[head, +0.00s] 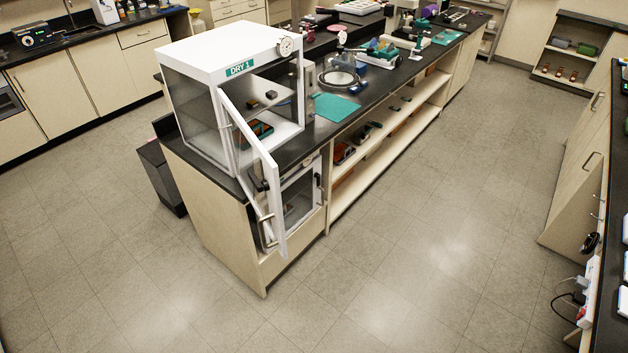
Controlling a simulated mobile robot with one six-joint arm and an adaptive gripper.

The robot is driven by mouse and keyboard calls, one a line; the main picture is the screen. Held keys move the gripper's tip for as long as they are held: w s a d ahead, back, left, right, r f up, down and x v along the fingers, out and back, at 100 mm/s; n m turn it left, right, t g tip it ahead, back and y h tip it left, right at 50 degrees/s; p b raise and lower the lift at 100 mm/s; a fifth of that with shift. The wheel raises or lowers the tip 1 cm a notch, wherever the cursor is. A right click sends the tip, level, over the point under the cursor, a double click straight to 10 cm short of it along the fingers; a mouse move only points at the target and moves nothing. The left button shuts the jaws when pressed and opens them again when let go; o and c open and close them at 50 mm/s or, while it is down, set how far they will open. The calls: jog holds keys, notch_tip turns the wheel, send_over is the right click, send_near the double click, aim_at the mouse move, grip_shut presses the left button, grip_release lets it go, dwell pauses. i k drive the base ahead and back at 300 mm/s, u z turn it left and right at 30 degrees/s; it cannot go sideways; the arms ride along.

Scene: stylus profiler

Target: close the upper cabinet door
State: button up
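The upper cabinet (225,55), a white box with clear sides and a green "DRY 1" label, stands on the near end of the black-topped bench. Its white-framed clear door (258,165) stands open. The door is joined at the front left of the cabinet and swings out past the bench edge. It hangs in front of part of a lower glazed cabinet (302,195) built into the bench end. A bar handle (266,231) shows low near the door's outer edge; I cannot tell which door it belongs to. My gripper is not in view.
Inside the upper cabinet are a shelf with small dark items and a reddish-green piece (258,130). A round gauge (285,47) sits at its upper right corner. A dark bin (160,178) stands left of the bench. The floor (400,240) in front and right is clear.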

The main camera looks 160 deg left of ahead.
aim_at(268, 205)
jog(key=u, duration=0.1)
jog(key=i, duration=0.1)
jog(key=z, duration=0.1)
jog(key=k, duration=0.15)
jog(key=u, duration=3.55)
jog(key=k, duration=0.2)
jog(key=u, duration=1.7)
